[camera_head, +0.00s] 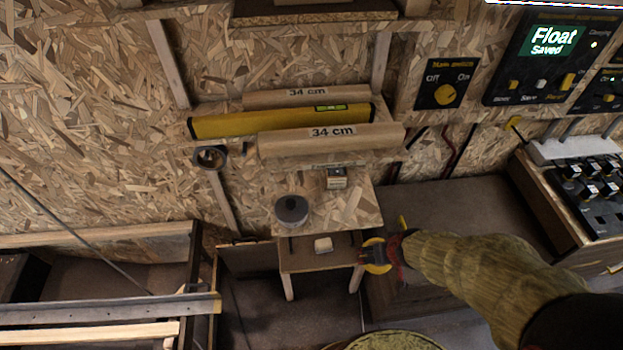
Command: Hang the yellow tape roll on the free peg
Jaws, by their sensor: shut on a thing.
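The yellow tape roll (375,256) is at the lower centre, beside the right front of a small wooden stand. My gripper (388,252) is at its right side and shut on it. The finger contact is small and partly hidden. My arm, in an olive sleeve, reaches in from the lower right. A dark ring-shaped roll (210,157) is at the wall on the left, below the yellow level. I cannot clearly pick out a free peg.
A grey round roll (292,210) and a small box (336,178) sit on the wooden shelf (355,210). A white block (323,244) lies on the small stand (305,262). A rack (580,150) stands right.

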